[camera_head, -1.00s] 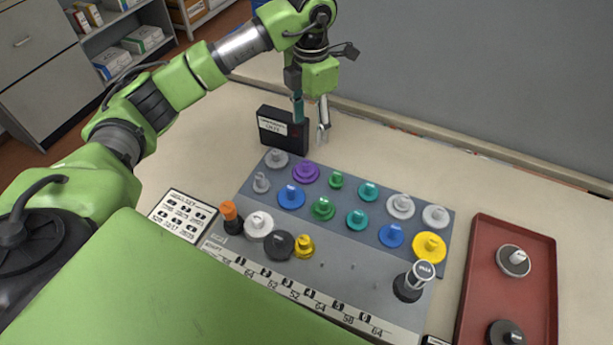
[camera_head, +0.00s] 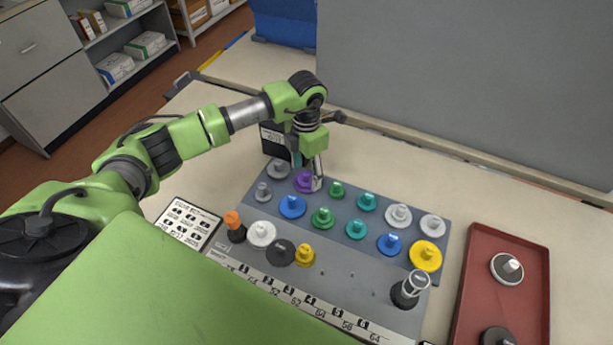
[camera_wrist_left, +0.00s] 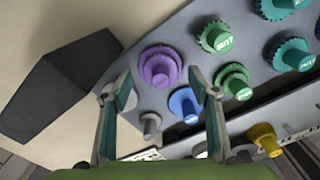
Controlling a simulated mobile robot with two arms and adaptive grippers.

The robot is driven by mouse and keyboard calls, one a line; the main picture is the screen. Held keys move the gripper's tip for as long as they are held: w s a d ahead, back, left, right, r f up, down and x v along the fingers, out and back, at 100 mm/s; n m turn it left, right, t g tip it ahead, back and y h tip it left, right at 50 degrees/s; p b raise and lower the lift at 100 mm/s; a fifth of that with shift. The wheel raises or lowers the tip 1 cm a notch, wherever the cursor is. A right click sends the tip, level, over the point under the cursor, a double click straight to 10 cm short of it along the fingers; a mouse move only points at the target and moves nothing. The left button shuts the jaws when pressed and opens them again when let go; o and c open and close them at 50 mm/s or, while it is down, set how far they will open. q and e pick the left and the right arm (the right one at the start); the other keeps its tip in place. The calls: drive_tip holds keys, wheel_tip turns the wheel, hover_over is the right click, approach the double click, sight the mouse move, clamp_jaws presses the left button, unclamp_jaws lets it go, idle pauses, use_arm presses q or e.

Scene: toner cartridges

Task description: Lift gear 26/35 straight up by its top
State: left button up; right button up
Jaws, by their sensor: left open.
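Several coloured gears with upright hubs stand on a grey board (camera_head: 345,268); their numbers are too small to read, so I cannot tell which is gear 26/35. My left gripper (camera_head: 307,174) is open, pointing down at the purple gear (camera_head: 303,186) in the back row. In the left wrist view the purple gear (camera_wrist_left: 160,68) appears ahead, between the lines of the two open fingers (camera_wrist_left: 160,82). A blue gear (camera_wrist_left: 184,104) and a small grey gear (camera_wrist_left: 150,123) lie nearer in that view. The jaws hold nothing. My right gripper is not visible.
A black box (camera_head: 270,139) stands just behind the board's back left corner. Green gears (camera_head: 337,190) and a grey gear (camera_head: 279,169) flank the purple one. A red tray (camera_head: 501,230) with dark parts is at right. Bare table lies behind the board.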

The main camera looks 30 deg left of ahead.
use_arm(q)
drive_tip(key=shift+f, duration=0.7)
drive_tip(key=c, duration=1.2)
drive_tip(key=shift+r, duration=0.15)
